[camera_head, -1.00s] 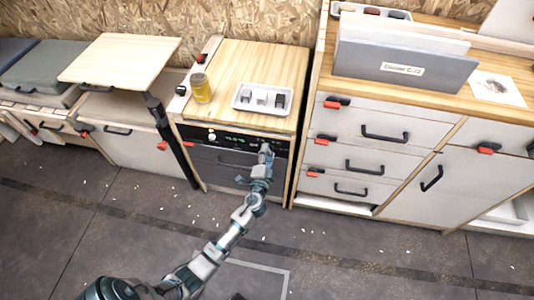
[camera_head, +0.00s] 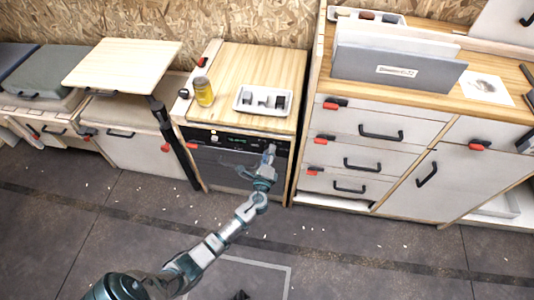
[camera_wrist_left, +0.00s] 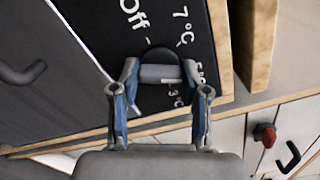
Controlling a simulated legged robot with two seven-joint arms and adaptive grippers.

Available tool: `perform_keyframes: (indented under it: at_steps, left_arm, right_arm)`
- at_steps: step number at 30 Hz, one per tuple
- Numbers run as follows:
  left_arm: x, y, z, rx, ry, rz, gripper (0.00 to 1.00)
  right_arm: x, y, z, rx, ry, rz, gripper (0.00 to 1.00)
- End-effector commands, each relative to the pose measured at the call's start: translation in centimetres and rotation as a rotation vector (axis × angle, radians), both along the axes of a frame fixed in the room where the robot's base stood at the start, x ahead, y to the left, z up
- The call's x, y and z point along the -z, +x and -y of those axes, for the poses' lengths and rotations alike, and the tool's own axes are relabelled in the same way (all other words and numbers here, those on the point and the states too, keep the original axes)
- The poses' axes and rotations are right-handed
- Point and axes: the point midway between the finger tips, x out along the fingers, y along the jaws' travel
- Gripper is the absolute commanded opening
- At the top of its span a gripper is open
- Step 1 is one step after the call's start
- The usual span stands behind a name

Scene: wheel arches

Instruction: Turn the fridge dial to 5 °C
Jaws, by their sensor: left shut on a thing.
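The fridge's black control panel (camera_head: 225,140) runs across the front of the wooden-topped unit and shows small green digits. My left gripper (camera_head: 269,152) is at the panel's right end. In the left wrist view my left gripper (camera_wrist_left: 160,74) is shut on the dial (camera_wrist_left: 161,55), a dark round knob with a grey bar between the fingers. White labels "Off", "7 °C", a partly covered "5" and "3 °C" surround it. The dial's pointer cannot be made out. My right gripper is not in view.
A drawer cabinet (camera_head: 365,146) with red latches stands to the right. A raised wooden tabletop (camera_head: 122,65) is at left. The floor in front is open.

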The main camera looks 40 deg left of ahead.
Motion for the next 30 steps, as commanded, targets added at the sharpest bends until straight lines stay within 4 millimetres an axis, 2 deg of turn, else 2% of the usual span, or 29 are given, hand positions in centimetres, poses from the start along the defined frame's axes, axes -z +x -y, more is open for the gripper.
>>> perform_keyframes:
  at_steps: [1, 22, 23, 24, 25, 26, 30]
  left_arm:
    - [0.61, 0.02, 0.71, 0.015, 0.009, -0.019, 0.11]
    - [1.09, -0.08, 0.72, 0.015, 0.067, -0.060, 0.11]
    - [1.10, -0.08, 0.72, 0.015, 0.067, -0.061, 0.50]
    - [1.11, -0.10, 0.71, 0.015, 0.067, -0.061, 0.60]
    - [1.07, -0.11, 0.68, 0.014, 0.067, -0.061, 0.68]
    - [1.01, -0.11, 0.62, 0.013, 0.068, -0.059, 0.71]
    - [0.65, -0.12, 0.37, 0.009, 0.069, -0.054, 0.71]
  right_arm:
    - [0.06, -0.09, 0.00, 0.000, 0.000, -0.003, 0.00]
    - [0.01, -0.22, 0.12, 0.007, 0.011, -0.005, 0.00]
    - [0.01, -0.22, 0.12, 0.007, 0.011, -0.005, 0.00]
    - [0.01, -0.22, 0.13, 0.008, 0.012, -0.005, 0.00]
    - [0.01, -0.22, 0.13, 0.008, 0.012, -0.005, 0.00]
    - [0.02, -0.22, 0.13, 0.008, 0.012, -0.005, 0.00]
    - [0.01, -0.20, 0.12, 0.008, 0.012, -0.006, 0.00]
